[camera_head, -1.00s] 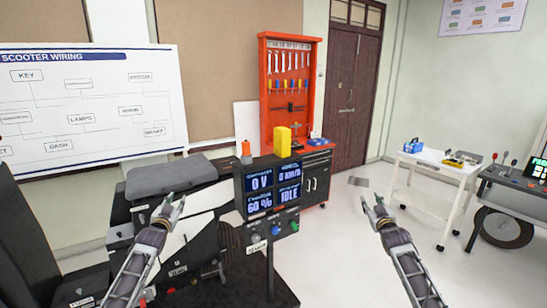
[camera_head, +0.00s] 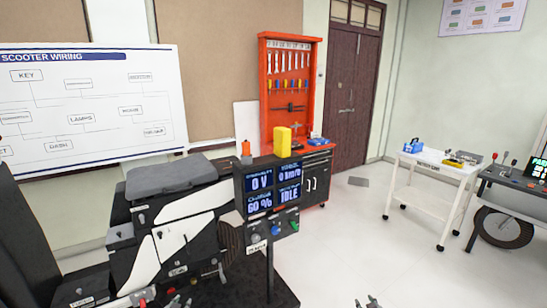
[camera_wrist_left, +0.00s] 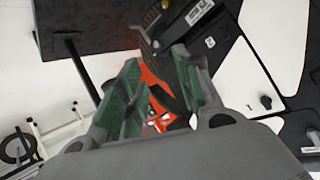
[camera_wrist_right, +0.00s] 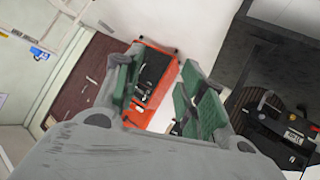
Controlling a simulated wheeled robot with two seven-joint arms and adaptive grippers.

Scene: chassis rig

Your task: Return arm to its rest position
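My left gripper (camera_head: 178,301) shows only by its fingertips at the bottom edge of the head view, in front of the scooter rig (camera_head: 170,240). In the left wrist view its green-padded fingers (camera_wrist_left: 155,90) stand apart, with something orange-red between or behind them; I cannot tell which part it is. My right gripper (camera_head: 369,302) shows by its tips at the bottom edge, over bare floor. In the right wrist view its fingers (camera_wrist_right: 162,95) are apart and empty, with the orange tool cabinet (camera_wrist_right: 148,112) far behind. Most of both arms is out of the head view.
The display panel (camera_head: 273,190) stands on a post right of the rig's seat (camera_head: 173,174). The orange tool cabinet (camera_head: 268,95) is behind it. A white cart (camera_head: 430,166) and a dark bench (camera_head: 515,188) are at right. The floor (camera_head: 350,240) between is clear.

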